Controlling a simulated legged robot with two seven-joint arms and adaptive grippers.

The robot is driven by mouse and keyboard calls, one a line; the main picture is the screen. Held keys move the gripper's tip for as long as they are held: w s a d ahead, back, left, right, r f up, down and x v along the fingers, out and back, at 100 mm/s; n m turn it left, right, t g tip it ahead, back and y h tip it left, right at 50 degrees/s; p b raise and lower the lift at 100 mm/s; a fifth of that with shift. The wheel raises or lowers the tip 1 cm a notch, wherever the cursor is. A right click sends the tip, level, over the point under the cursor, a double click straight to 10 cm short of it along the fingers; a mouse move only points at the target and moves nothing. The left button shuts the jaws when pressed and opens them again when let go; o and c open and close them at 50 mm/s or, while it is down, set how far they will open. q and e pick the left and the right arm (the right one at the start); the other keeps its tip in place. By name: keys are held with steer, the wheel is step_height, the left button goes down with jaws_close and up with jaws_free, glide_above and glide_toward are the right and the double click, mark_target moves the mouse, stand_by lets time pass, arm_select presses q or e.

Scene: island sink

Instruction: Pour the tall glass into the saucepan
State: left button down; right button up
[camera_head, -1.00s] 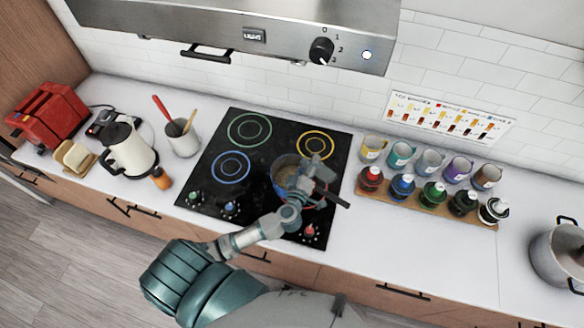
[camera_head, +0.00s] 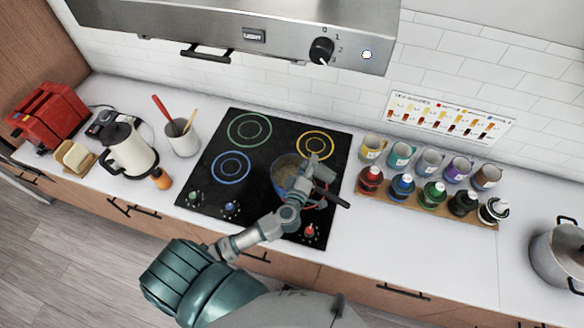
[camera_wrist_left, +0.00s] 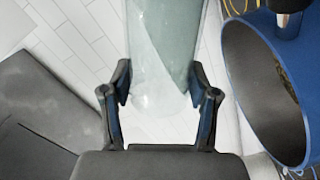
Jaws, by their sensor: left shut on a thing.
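The saucepan (camera_head: 281,171), blue with a dark handle (camera_head: 332,196), sits on the front right part of the black cooktop. In the left wrist view the saucepan (camera_wrist_left: 255,85) is at the right with its open mouth showing and something brownish inside. My left gripper (camera_head: 312,172) is over the saucepan's right side. In the left wrist view its fingers are shut on the tall glass (camera_wrist_left: 165,50), which is clear and pale, beside the saucepan's rim. In the head view the glass is hard to make out at the gripper. My right gripper is not in view.
Mugs (camera_head: 402,154) and coloured bottles (camera_head: 402,187) stand right of the cooktop (camera_head: 215,190). A steel pot (camera_head: 555,255) is at the far right. A kettle (camera_head: 128,150), utensil cup (camera_head: 182,140) and red toaster (camera_head: 50,115) are at the left. The hood (camera_head: 240,30) hangs above.

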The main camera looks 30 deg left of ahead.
arm_select(q)
steer(key=shift+f, duration=0.1)
steer(key=shift+f, duration=0.1)
steer(key=shift+n+b, duration=0.3)
steer(key=shift+b, duration=0.15)
steer(key=shift+a+f+b, duration=0.1)
steer(key=shift+f+b, duration=0.1)
steer(key=shift+b, duration=0.25)
steer(key=shift+a+f+n+b, duration=0.1)
steer(key=shift+f+n+b, duration=0.15)
steer(key=shift+n+b, duration=0.65)
steer(key=shift+a+r, duration=0.1)
steer(key=shift+s+a, duration=0.1)
steer(key=shift+s+a+r+n+p, duration=0.1)
steer(key=shift+a+n+p, duration=0.5)
steer(key=shift+a, duration=0.1)
steer(key=shift+a+r+n+p, duration=0.2)
steer(key=shift+n+p, duration=0.3)
steer(key=shift+n, duration=0.5)
